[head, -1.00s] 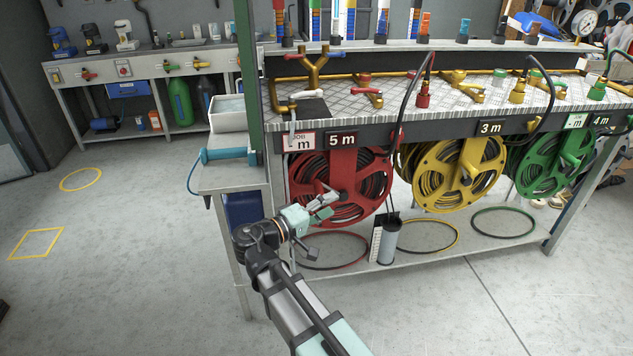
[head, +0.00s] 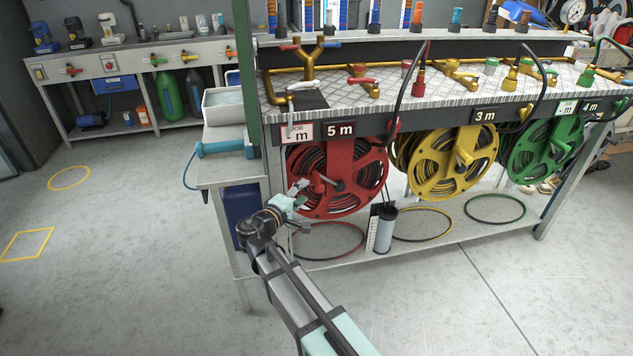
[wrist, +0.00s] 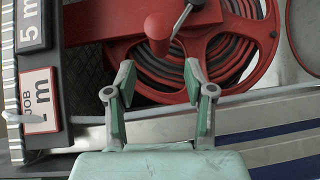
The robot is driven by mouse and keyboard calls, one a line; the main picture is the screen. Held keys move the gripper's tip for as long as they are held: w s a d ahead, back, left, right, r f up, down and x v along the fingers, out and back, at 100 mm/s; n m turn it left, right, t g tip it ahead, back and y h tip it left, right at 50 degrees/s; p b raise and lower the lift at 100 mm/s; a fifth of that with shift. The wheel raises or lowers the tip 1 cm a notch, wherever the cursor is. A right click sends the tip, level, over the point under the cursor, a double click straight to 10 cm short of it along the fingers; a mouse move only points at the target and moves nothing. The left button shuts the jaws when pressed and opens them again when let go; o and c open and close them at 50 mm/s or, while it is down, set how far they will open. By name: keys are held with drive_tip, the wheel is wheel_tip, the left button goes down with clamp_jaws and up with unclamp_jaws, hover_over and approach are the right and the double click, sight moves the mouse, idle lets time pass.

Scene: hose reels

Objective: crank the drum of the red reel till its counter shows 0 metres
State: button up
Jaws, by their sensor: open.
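The red reel (head: 350,206) hangs under the front of the bench, wound with dark hose. Its counter (head: 340,130) above it reads "5 m"; the counter (wrist: 33,22) also shows sideways in the wrist view. A grey crank (head: 326,181) sits at the drum's middle. In the wrist view a red round-ended part (wrist: 158,26) and a grey rod stand just beyond the fingertips; I cannot tell which is the crank's grip. My gripper (head: 299,190) is open and empty, in front of the reel's left side, apart from the crank.
A sign reading "JOB m" (head: 297,132) sits left of the counter; its figure is unclear. The yellow reel (head: 452,165) and green reel (head: 545,150) hang to the right. A grey cylinder (head: 385,230) stands on the lower shelf. The floor in front is clear.

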sight(317, 180)
drive_tip(key=x, duration=0.8)
drive_tip(key=shift+w+d+b, duration=0.2)
drive_tip(key=shift+w+b, duration=0.1)
drive_tip(key=shift+b, duration=0.1)
clamp_jaws()
